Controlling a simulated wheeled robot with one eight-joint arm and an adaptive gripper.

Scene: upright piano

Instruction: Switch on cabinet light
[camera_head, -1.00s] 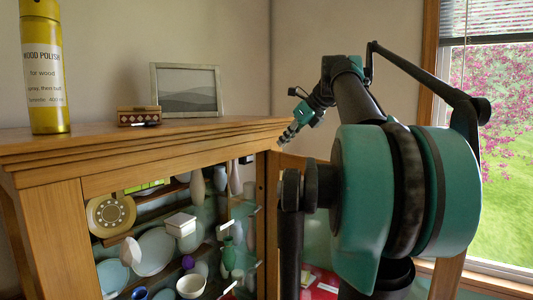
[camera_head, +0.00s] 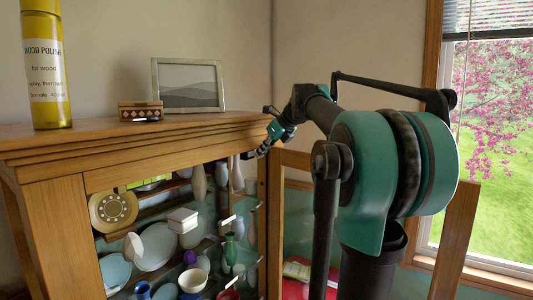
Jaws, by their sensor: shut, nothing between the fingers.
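The wooden display cabinet (camera_head: 40,215) fills the left half of the head view, with its front open to view and its shelves crowded. No cabinet light switch can be made out. My gripper (camera_head: 250,155) is small and dark at the end of my teal and black arm. It points down and left at the cabinet's front right top corner, just below the top moulding. It looks shut with nothing in it. I cannot tell whether its tips touch the cabinet.
On the cabinet top stand a wood polish can (camera_head: 46,70), a small patterned box (camera_head: 140,111) and a framed picture (camera_head: 188,86). Inside are a round dial object (camera_head: 113,209), plates (camera_head: 155,247) and several vases. A wooden-framed door panel (camera_head: 452,240) stands behind my arm, near the window (camera_head: 490,150).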

